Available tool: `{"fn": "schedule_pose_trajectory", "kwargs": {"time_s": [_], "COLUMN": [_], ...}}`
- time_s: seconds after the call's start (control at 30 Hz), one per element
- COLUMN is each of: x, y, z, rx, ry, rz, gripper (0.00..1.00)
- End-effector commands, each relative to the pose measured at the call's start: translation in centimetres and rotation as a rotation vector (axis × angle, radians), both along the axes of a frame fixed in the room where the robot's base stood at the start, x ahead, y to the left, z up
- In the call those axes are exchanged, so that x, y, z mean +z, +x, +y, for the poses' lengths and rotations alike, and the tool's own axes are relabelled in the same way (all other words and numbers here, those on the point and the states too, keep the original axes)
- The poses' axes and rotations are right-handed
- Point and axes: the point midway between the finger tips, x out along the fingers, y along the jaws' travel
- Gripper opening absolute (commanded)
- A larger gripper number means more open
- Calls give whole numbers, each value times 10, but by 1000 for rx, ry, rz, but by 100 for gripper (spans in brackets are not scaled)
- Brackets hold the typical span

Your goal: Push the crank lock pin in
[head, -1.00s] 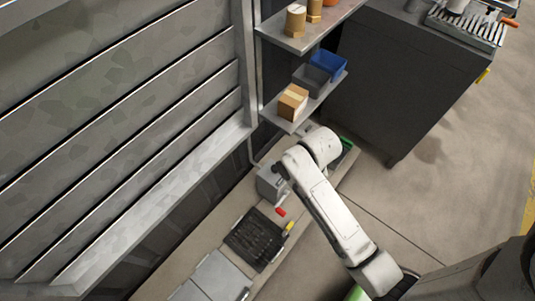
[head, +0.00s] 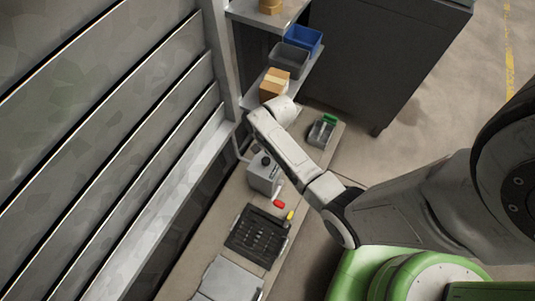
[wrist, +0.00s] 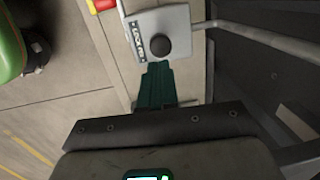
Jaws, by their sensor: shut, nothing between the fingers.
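The grey pump box (head: 262,178) stands on the bench below the shelves in the head view. It also shows at the top of the wrist view (wrist: 178,18). My gripper (wrist: 157,66) is shut and empty. Its fingertips point at the knob, just below it in the picture; contact cannot be told. The gripper is hidden in the head view.
A black tray (head: 240,246) lies in front of the box, with a yellow-handled tool (head: 289,217) beside it. A green-topped container (head: 322,130) stands behind. A shelf with a cardboard box (head: 274,84) and bins (head: 303,41) is close to my arm. A grey pipe (wrist: 260,36) runs from the box.

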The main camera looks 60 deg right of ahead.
Motion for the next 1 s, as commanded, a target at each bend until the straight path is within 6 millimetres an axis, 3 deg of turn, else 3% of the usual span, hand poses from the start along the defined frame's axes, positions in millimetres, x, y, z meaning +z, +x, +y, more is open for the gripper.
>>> {"fn": "schedule_pose_trajectory", "kwargs": {"time_s": [0.1, 0.3, 0.83, 1.0], "x": [-24, -47, -55, -74], "y": [2, 4, 5, 5], "z": [2, 4, 5, 5], "rx": [-1, 1, 1, 1], "ry": [0, -1, -1, 0], "rz": [1, -1, -1, 0], "gripper": [0, 0, 0, 0]}}
